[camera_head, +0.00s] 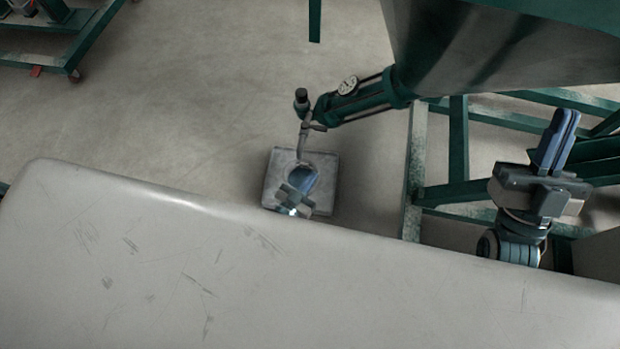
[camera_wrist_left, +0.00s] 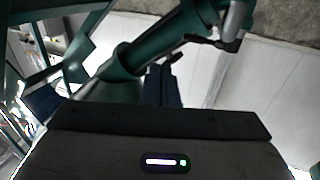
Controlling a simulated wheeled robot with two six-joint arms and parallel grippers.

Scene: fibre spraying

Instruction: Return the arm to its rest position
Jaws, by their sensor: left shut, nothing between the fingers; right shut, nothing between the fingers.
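My left gripper (camera_head: 301,187) shows small and partly hidden at the middle of the head view, over a grey square plate on the floor. In the left wrist view, its two dark blue fingers (camera_wrist_left: 163,72) are together with nothing between them. They point up toward a green pipe. My right gripper (camera_head: 559,138) is at the right of the head view, with its blue fingers together, pointing up and empty. It is in front of a green frame. Most of my left arm is hidden in the head view.
A green pipe (camera_head: 365,98) with a gauge (camera_head: 348,85) and valve hangs from a large hopper (camera_head: 490,45), just above the left gripper. The square plate (camera_head: 281,170) lies below. Green frame legs (camera_head: 458,150) stand near the right gripper. Open floor (camera_head: 190,105) lies left.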

